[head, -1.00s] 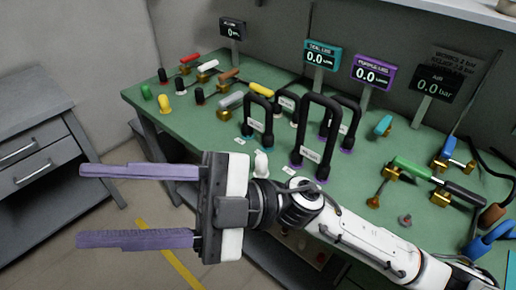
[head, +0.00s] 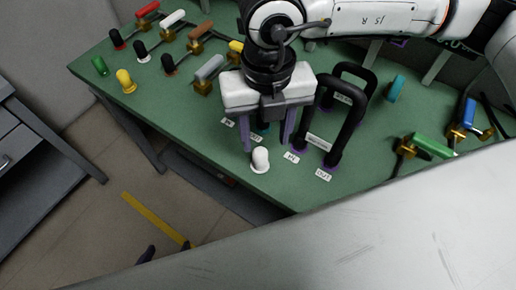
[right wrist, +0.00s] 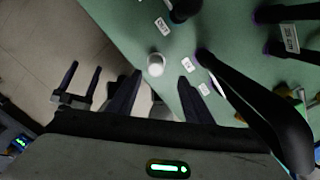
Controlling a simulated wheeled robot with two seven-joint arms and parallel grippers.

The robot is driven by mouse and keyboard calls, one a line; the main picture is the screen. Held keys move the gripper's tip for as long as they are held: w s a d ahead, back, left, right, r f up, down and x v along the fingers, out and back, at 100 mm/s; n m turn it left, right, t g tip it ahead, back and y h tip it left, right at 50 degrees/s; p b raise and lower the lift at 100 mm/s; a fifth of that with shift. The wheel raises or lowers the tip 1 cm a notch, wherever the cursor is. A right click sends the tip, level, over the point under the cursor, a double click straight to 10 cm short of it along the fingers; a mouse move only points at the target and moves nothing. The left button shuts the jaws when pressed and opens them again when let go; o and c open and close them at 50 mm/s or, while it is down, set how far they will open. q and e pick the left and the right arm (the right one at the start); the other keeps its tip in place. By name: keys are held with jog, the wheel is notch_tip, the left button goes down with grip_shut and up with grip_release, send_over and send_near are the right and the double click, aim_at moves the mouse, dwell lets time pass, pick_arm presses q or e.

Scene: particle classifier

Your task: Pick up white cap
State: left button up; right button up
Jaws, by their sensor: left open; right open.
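The white cap (head: 260,160) stands upright near the front edge of the green table (head: 185,93). It also shows in the right wrist view (right wrist: 156,65), centred just beyond the fingertips. My right gripper (head: 266,144) is open and points down, its purple fingers a little behind and above the cap. The cap lies between the fingers in the wrist view (right wrist: 157,84), with a gap to both, not gripped. My left gripper (head: 168,250) shows only its dark fingertips low in the head view, over the floor; it is open and empty in the right wrist view (right wrist: 83,78).
Tall black handles (head: 348,125) stand right of my right gripper, close to its finger. Small white labels (head: 323,175) lie nearby. Coloured valves and caps, such as the yellow cap (head: 126,82), stand to the left. A grey drawer cabinet (head: 30,150) is at far left.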

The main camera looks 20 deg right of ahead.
aim_at(260, 151)
jog(key=shift+w+a+f+p, duration=0.1)
jog(key=shift+a+f+p, duration=0.1)
jog(key=shift+f, duration=0.95)
jog(key=shift+w+a+f+p, duration=0.1)
jog(key=shift+f+p, duration=0.05)
jog(key=shift+f, duration=1)
jog(key=shift+w+a+f+p, duration=0.1)
jog(key=shift+f+p, duration=0.1)
jog(key=shift+f, duration=0.95)
jog(key=c, duration=1)
